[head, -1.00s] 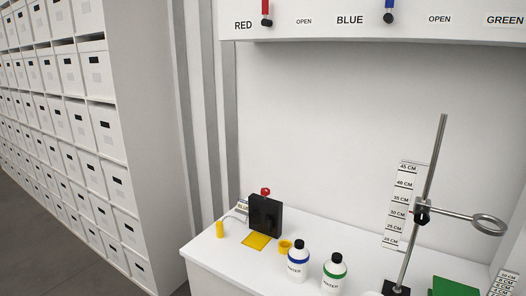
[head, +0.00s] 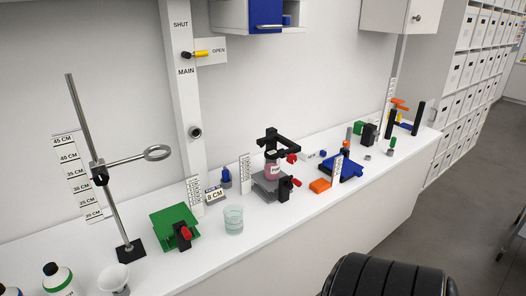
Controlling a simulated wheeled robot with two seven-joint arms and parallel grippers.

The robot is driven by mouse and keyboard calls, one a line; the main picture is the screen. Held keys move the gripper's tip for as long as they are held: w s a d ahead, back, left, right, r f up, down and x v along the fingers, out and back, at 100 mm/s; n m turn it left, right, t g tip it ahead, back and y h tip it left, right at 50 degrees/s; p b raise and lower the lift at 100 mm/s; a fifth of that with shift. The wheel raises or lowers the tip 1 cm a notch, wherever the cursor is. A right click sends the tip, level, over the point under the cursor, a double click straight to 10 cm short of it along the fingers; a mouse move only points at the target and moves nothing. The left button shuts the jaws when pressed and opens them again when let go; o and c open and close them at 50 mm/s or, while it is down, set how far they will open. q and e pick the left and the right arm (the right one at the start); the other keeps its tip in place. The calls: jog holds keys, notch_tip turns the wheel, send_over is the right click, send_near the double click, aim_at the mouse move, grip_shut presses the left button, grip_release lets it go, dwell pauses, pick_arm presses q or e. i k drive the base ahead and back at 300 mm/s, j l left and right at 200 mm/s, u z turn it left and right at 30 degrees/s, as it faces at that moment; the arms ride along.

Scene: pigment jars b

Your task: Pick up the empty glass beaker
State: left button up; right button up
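A clear glass beaker (head: 233,220) stands upright on the white bench (head: 262,252) in the head view, near the bench's front edge. It looks empty, though at this size I cannot be sure. It stands between a green platform with a red knob (head: 174,229) on its left and a grey platform (head: 270,186) bearing a jar with pinkish contents (head: 272,168) on its right. Neither of my grippers is in view.
A ring stand (head: 108,190) rises at the left, near a white funnel (head: 114,278) and a bottle (head: 58,278). A blue platform (head: 346,170) is further right. A black rounded object (head: 390,275) is in front of the bench.

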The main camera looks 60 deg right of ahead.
aim_at(232, 214)
jog(key=z, duration=1.5)
